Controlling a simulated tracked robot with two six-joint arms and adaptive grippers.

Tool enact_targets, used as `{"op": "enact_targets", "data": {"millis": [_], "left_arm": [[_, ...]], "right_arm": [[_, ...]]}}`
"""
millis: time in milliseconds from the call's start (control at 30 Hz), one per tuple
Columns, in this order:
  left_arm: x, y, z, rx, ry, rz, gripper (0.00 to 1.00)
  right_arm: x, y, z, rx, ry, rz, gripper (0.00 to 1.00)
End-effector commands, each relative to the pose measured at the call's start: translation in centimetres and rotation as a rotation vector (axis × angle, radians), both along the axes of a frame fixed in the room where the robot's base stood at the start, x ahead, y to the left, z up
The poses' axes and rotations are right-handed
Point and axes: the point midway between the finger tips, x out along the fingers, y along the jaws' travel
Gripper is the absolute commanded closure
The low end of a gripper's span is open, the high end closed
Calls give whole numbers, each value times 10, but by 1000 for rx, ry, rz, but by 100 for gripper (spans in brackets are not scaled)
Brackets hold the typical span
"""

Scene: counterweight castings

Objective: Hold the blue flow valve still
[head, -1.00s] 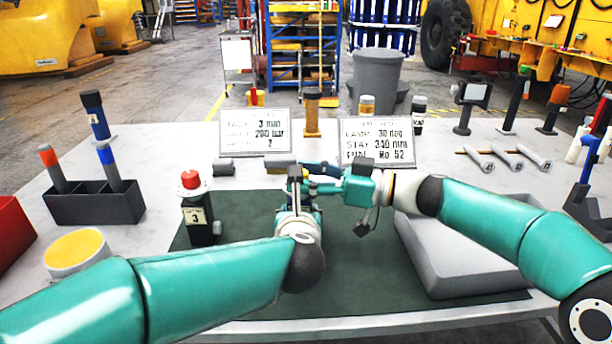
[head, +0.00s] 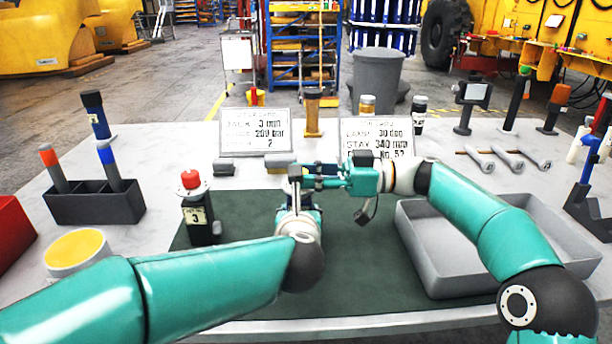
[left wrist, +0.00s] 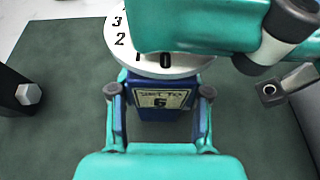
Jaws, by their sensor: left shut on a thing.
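The blue flow valve (left wrist: 158,102) stands in the middle of the left wrist view. It has a "SET TO 6" plate on its front and a white dial (left wrist: 127,57) on top showing 3, 2 and 0. My left gripper (left wrist: 161,93) is shut on the valve's body, one finger on each side; in the head view the left gripper (head: 297,196) hides most of the valve. My right gripper (head: 313,177) comes in from the right over the dial and covers part of it. Whether its fingers grip the dial is hidden.
A green mat (head: 262,273) lies under the valve. A red-topped black unit (head: 196,215) stands left on it. A grey tray (head: 450,285) is at right, and two sign boards (head: 254,132) (head: 377,136) stand behind. A dark holder (head: 92,207) with handles is further left.

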Motion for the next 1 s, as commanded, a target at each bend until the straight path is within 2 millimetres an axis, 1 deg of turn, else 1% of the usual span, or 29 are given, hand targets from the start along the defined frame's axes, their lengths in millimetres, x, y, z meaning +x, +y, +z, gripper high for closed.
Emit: {"op": "enact_targets", "data": {"millis": [33, 367, 400, 533, 867, 1000], "left_arm": [[-1, -1, 1, -1, -1, -3, 100], [-1, -1, 1, 0, -1, -3, 100], [-1, -1, 1, 0, -1, -3, 100], [-1, -1, 1, 0, -1, -3, 100], [0, -1, 2, -1, -3, -1, 100], [0, 0, 2, -1, -3, -1, 100]], "right_arm": [[3, -2, 1, 2, -1, -1, 100], [3, -2, 1, 2, -1, 3, 100], [3, -2, 1, 2, -2, 3, 63], [2, -2, 1, 1, -1, 5, 42], [1, -1, 1, 0, -2, 10, 42], [1, -1, 10, 0, -4, 10, 42]]}}
